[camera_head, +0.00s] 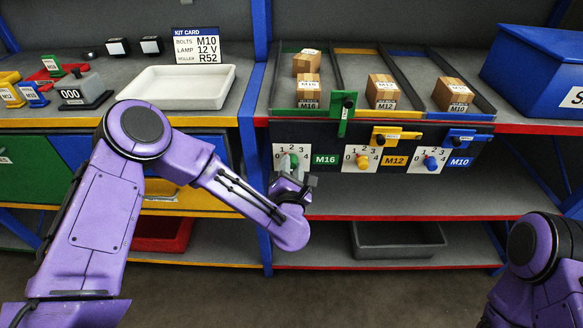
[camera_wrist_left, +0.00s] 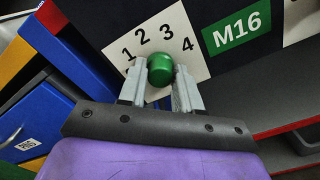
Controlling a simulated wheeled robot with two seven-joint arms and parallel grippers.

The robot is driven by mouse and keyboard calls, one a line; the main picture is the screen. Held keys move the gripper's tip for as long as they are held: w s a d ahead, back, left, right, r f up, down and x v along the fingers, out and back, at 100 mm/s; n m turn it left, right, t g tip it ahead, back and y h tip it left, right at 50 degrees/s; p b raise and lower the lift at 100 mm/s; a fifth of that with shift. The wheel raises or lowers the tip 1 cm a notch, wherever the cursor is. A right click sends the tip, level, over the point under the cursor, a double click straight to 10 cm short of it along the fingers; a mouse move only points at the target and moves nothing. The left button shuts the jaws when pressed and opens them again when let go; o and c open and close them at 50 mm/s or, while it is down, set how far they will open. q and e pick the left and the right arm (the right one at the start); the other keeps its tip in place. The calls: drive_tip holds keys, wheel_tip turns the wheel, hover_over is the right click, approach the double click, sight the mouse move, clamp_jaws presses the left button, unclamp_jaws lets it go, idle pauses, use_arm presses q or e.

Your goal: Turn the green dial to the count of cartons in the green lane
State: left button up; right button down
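The green dial (camera_wrist_left: 160,69) sits on a white plate (camera_wrist_left: 186,28) with the digits 1 to 4 in an arc, beside a green M16 sign (camera_wrist_left: 236,28). My left gripper (camera_wrist_left: 161,64) has a finger on each side of its knob, apparently touching. The dial's pointer is not visible. In the head view, the left gripper (camera_head: 292,183) is just below the dial (camera_head: 289,161). The green lane (camera_head: 285,98) shows two cartons, one at the front (camera_head: 308,93) labelled M16 and one behind (camera_head: 306,62). My right gripper is out of view.
The yellow dial (camera_head: 362,161) and blue dial (camera_head: 430,162) are to the right. A green lever (camera_head: 344,113) stands upright at the lane front; yellow (camera_head: 396,135) and blue (camera_head: 462,138) levers lie sideways. A white tray (camera_head: 178,95) is on the left shelf.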

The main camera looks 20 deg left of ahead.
use_arm(q)
drive_tip(key=m, duration=0.3)
drive_tip(key=shift+d+m, duration=0.1)
drive_tip(key=shift+m, duration=2.2)
drive_tip(key=o, duration=1)
drive_tip(key=shift+o, duration=0.2)
drive_tip(key=b+v, duration=0.1)
drive_tip(key=v, duration=0.9)
drive_tip(key=shift+s, duration=0.3)
drive_tip(key=shift+m, duration=0.3)
